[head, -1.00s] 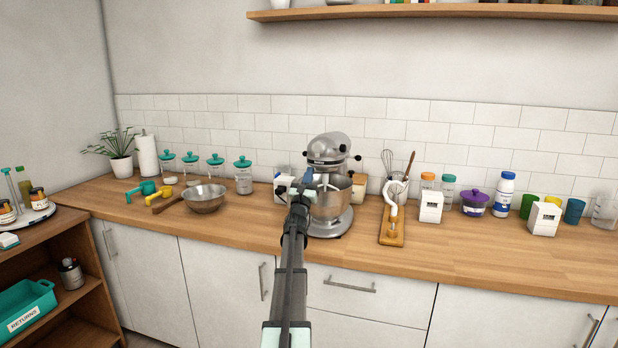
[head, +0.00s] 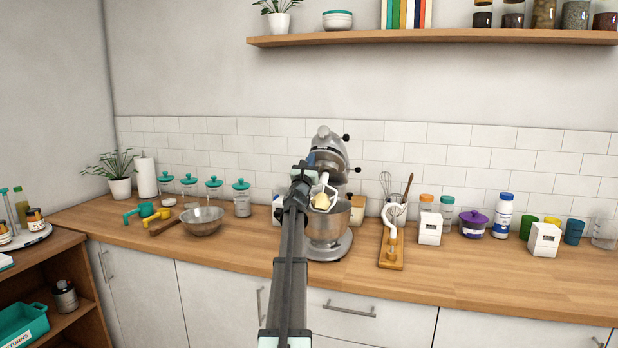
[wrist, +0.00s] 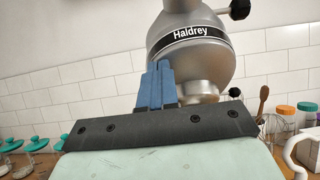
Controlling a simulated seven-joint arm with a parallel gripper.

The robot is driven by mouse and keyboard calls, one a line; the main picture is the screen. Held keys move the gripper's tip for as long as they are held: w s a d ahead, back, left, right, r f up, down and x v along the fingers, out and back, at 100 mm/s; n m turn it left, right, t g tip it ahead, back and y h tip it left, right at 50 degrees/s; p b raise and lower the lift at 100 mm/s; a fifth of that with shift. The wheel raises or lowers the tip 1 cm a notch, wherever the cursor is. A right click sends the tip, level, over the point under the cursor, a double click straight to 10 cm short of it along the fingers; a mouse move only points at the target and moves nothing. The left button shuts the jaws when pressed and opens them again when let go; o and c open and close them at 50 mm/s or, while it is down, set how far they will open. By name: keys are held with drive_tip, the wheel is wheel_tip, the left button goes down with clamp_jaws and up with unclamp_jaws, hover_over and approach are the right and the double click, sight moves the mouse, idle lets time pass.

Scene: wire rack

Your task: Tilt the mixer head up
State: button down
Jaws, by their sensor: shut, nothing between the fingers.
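The silver stand mixer (head: 327,243) stands on the wooden counter with its bowl (head: 335,222) on the base. Its head (head: 327,148) is tilted up, and a pale beater (head: 322,200) hangs from it above the bowl. In the wrist view the head (wrist: 190,60) fills the upper middle and carries a "Haldrey" band and a black knob (wrist: 239,9). My gripper (head: 303,170) is at the left front of the raised head. In the wrist view its blue fingers (wrist: 157,84) are shut, empty, and overlap the head's underside; I cannot tell whether they touch it.
A metal bowl (head: 203,221) and teal-lidded jars (head: 241,198) stand left of the mixer. A wooden board with a white hook-shaped item (head: 392,218) and a white box (head: 430,228) stand right. A shelf (head: 430,38) runs above. The front counter strip is clear.

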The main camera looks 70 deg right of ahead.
sight(313, 148)
drive_tip(key=shift+d+r, duration=0.8)
drive_tip(key=shift+r, duration=0.3)
drive_tip(key=shift+d+r, duration=0.8)
drive_tip(key=shift+r, duration=0.25)
drive_tip(key=a, duration=1)
drive_tip(key=shift+r, duration=0.1)
